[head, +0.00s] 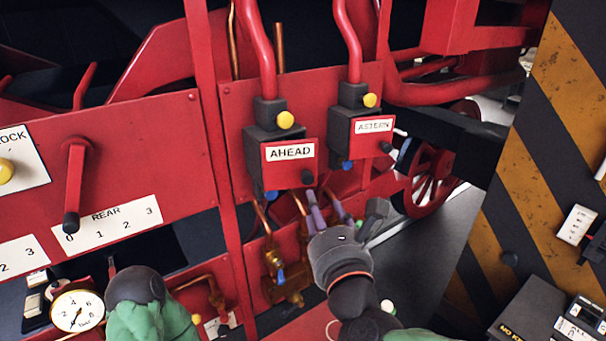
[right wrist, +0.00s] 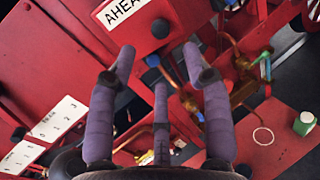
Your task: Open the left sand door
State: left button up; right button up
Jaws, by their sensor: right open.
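The left sand door is a red plate labelled AHEAD (head: 275,172) on the front of a dark box, with a black knob (head: 307,177) at its lower right. It looks closed. My right gripper (head: 326,200) is just below the knob, its purple fingers open, empty and pointing up toward it. In the right wrist view the knob (right wrist: 160,28) appears just beyond the gap between the open fingertips (right wrist: 159,62), with no visible contact. My left arm shows at the lower left, but its gripper fingers cannot be made out.
A similar box with a red ASTERN door (head: 372,137) stands to the right. Copper pipes and a brass valve (head: 274,262) sit below the AHEAD box. A red lever (head: 76,185) and a pressure gauge (head: 77,311) are on the left. A striped panel (head: 545,170) rises at right.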

aim_at(308, 181)
jog(key=p+x, duration=0.2)
jog(key=x, duration=0.8)
jog(key=shift+f, duration=0.1)
grip_shut()
